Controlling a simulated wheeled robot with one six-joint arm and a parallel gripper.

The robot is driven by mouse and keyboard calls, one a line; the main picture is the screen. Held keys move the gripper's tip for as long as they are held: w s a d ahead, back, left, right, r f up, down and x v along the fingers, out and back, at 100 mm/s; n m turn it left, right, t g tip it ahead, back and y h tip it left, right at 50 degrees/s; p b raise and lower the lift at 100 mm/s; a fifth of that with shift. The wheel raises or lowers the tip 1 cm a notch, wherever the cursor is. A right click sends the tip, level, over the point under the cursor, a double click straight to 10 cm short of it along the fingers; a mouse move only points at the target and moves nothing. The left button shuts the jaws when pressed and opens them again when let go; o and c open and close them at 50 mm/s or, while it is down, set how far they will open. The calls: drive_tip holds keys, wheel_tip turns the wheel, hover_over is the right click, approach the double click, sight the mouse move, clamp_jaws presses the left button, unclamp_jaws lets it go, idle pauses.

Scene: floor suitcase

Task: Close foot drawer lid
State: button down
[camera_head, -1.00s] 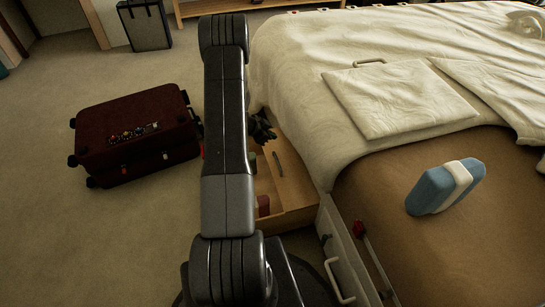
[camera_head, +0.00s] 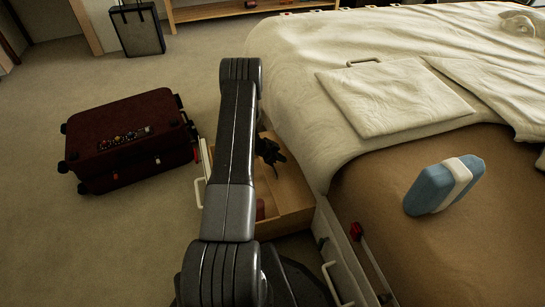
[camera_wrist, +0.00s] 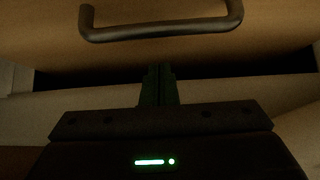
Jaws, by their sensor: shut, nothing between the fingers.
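A wooden drawer (camera_head: 290,205) stands pulled out from the side of the bed. Its white front handle (camera_head: 198,192) shows left of my arm, which hides part of the drawer. My gripper (camera_head: 272,155) is over the drawer's far part, its fingers shut and empty. In the wrist view a brown panel with a dark bar handle (camera_wrist: 160,30) fills the top. My shut fingertips (camera_wrist: 158,70) point toward it, just below the handle. A dark gap runs under the panel. I cannot tell if the fingers touch it.
A dark red suitcase (camera_head: 115,155) lies on the carpet left of the drawer. The bed (camera_head: 400,200) holds a folded cream blanket and a blue-white bundle (camera_head: 445,186). A white-handled drawer front (camera_head: 335,285) is near me. A dark case (camera_head: 138,32) stands at the back.

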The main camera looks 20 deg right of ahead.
drive_tip(key=a, duration=0.1)
drive_tip(key=a+f+b, duration=0.1)
drive_tip(key=a, duration=0.1)
drive_tip(key=shift+w+f, duration=0.15)
drive_tip(key=shift+a, duration=0.2)
drive_tip(key=w+a, duration=0.1)
drive_tip(key=a, duration=2.1)
drive_tip(key=shift+a+p, duration=0.15)
drive_tip(key=shift+p, duration=0.3)
